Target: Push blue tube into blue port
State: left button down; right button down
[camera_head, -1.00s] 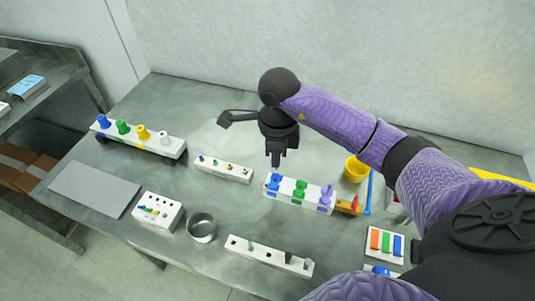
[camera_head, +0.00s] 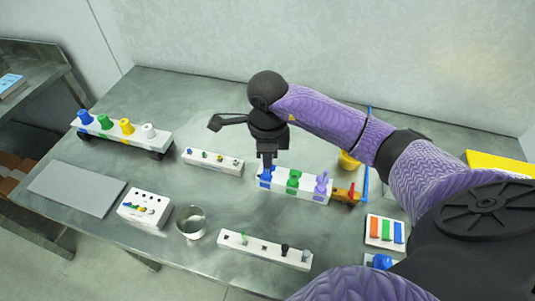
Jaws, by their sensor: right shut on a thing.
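A white block (camera_head: 315,199) in the middle of the table carries a blue piece (camera_head: 265,177), a green piece and a purple piece in a row. The blue piece, which looks like the blue tube, stands upright at the block's left end, on the blue-marked port. My right gripper (camera_head: 267,166) points straight down at it, with its fingers shut on the top of the blue piece. The fingers hide that top, and how deep the piece sits cannot be told. My left gripper is not in view.
A green piece (camera_head: 293,182) and a purple piece (camera_head: 321,185) stand close to the right. A yellow cup (camera_head: 348,161) and a blue rod (camera_head: 366,181) are behind them. A small white rack (camera_head: 213,163) is to the left, and a metal cup (camera_head: 191,223) stands in front.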

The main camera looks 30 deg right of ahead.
jog(key=shift+f, duration=0.25)
jog(key=shift+f, duration=0.1)
dwell(0.3)
jog(key=shift+f+b, duration=1.05)
jog(key=shift+b, duration=0.05)
jog(key=c, duration=0.7)
grip_release()
notch_tip(320, 180, up, 10)
jog(key=shift+r+p, duration=0.1)
jog(key=shift+p, duration=1.1)
